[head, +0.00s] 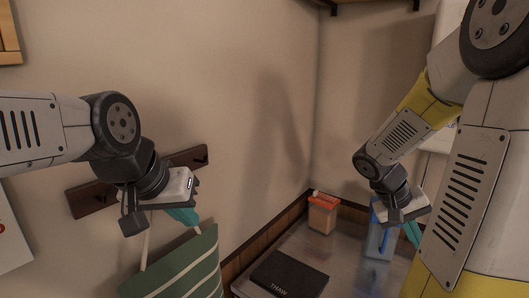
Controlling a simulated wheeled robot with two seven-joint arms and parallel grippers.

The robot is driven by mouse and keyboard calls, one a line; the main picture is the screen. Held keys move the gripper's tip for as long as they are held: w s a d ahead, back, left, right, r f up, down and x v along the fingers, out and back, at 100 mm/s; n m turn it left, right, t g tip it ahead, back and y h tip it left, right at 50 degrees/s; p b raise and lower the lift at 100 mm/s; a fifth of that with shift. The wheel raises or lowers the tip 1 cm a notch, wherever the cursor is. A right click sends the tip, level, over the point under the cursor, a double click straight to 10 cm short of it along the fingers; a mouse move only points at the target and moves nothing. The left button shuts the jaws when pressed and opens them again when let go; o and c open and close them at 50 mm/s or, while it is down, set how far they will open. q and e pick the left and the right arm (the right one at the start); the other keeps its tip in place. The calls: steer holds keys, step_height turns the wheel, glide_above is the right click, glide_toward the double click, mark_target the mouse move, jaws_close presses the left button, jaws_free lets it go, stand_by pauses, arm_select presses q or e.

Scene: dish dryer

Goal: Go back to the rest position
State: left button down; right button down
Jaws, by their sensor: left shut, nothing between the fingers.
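My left gripper (184,215) is at the left of the head view, in front of the wall. Its teal fingers point down, shut and empty, just above the green and white striped bag in the picture. I cannot tell whether they touch it. My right gripper (413,235) is at the right, over the counter, with its teal fingers pointing down. My own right arm partly hides it, so its opening cannot be read.
A dark wooden hook rack (88,197) is on the wall behind my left gripper. The striped bag (185,268) hangs below. On the counter (345,258) are a black book (288,274), an orange-lidded container (323,214) and a blue-edged container (377,240) near my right gripper.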

steer(key=s+a+r+n+t+y, duration=0.1)
steer(key=s+a+r+t+y, duration=0.1)
steer(key=a, duration=0.5)
steer(key=s+a+r+n+t+y, duration=0.1)
steer(key=s+a+r+t+y, duration=0.1)
steer(key=a+r+y, duration=0.2)
steer(key=s+a+r+t+y, duration=0.2)
steer(key=a+r, duration=0.3)
steer(key=a, duration=0.6)
steer(key=shift+s+r+n+t+y, duration=0.15)
steer(key=shift+r+n+t+y, duration=0.15)
steer(key=shift+n+y, duration=0.1)
